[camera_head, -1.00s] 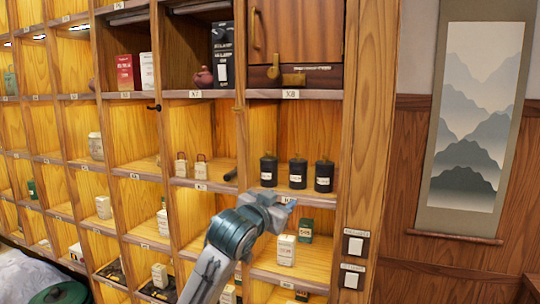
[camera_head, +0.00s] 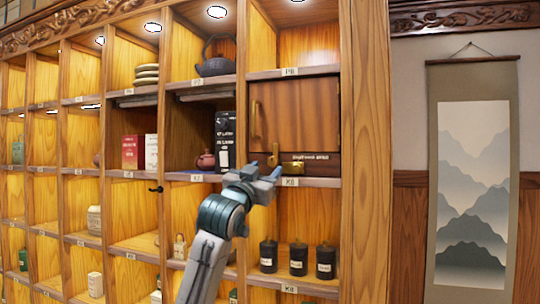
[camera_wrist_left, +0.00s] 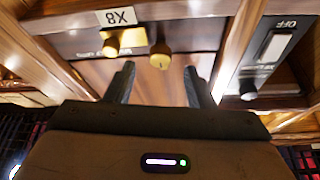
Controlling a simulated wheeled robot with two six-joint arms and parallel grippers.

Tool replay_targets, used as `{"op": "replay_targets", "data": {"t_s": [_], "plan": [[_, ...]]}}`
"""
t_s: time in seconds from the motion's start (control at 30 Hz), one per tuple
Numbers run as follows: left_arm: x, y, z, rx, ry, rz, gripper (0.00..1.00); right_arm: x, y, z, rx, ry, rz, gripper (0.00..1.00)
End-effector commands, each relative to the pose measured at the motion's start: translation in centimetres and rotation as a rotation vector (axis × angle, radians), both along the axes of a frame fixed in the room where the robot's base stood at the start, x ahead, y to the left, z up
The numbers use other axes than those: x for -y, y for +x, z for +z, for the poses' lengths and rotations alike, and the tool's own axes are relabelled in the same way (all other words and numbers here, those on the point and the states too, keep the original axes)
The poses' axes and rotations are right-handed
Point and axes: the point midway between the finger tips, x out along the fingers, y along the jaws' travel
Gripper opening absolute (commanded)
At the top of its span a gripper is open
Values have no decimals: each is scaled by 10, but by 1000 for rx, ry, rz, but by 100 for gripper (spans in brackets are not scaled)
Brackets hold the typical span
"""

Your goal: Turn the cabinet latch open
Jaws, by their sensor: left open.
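The cabinet door (camera_head: 298,112) is a shut reddish-brown wooden panel in the upper right cubby, with a vertical brass handle (camera_head: 255,118). Below it sits a small brass latch (camera_head: 273,158), beside a brass fitting (camera_head: 291,169) on a dark strip. My left gripper (camera_head: 268,180) is open and empty, just below and in front of the latch. In the left wrist view, the picture is upside down; a round brass knob (camera_wrist_left: 160,57) lies beyond and between the open fingertips (camera_wrist_left: 158,78), apart from them. Another brass piece (camera_wrist_left: 114,42) is to its left.
The shelf edge with its X8 label (camera_head: 290,182) runs just under the door. Dark canisters (camera_head: 298,259) stand on the shelf below. A wooden post (camera_head: 362,150) is to the right.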

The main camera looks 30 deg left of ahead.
Motion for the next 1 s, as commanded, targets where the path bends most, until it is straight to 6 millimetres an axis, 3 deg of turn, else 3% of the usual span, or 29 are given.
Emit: {"op": "replay_targets", "data": {"t_s": [0.03, 0.23, 0.63, 0.87, 1.0], "plan": [[-1, 9, 8, -3, -3, 0, 49, -1, 0, 11, 0, 1, 0, 36], [-5, 30, 14, -2, -1, 1, 49, -3, 0, 23, 0, 3, -1, 36], [-6, 36, 14, 1, 1, 1, 49, -4, 0, 25, 1, 4, -2, 36], [-5, 36, 14, 0, 1, 1, 4, -4, 0, 25, 1, 4, -2, 36], [-5, 36, 14, 1, -2, 0, 4, -3, 0, 24, 1, 3, -1, 36]]}}
